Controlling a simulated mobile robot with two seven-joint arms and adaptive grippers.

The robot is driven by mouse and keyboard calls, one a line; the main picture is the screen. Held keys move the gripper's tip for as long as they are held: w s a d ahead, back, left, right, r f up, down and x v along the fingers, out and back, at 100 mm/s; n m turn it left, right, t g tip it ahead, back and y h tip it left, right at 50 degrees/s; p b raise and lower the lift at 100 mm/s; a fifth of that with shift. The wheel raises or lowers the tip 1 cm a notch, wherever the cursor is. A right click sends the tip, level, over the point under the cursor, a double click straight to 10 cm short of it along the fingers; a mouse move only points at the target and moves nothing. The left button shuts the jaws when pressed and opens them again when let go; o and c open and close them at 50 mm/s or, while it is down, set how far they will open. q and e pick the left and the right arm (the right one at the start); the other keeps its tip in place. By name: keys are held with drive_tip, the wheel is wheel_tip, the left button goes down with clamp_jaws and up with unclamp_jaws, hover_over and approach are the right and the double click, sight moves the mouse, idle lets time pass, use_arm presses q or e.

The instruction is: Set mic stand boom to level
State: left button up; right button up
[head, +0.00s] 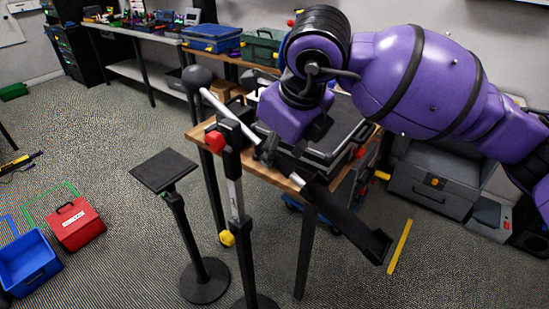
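The mic stand (234,190) stands upright near the middle of the head view, with a red knob (214,141) at its top joint and a yellow knob (227,238) lower down. Its boom (220,108) slants across the picture, from a black ball-shaped end (197,77) at upper left to a long black end piece (345,219) at lower right. My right gripper (268,150) reaches down from the purple wrist and its dark fingers are at the boom, just right of the joint. Whether they are closed around it is unclear. My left gripper is not in view.
A wooden-topped table (266,172) with a black case stands right behind the boom. A stand with a square black plate (163,170) is at left. A red toolbox (75,224), a blue bin (28,262) and a grey chest (434,180) sit on the floor. Carpet between is free.

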sight(275, 159)
drive_tip(key=shift+x, duration=2.2)
clamp_jaws()
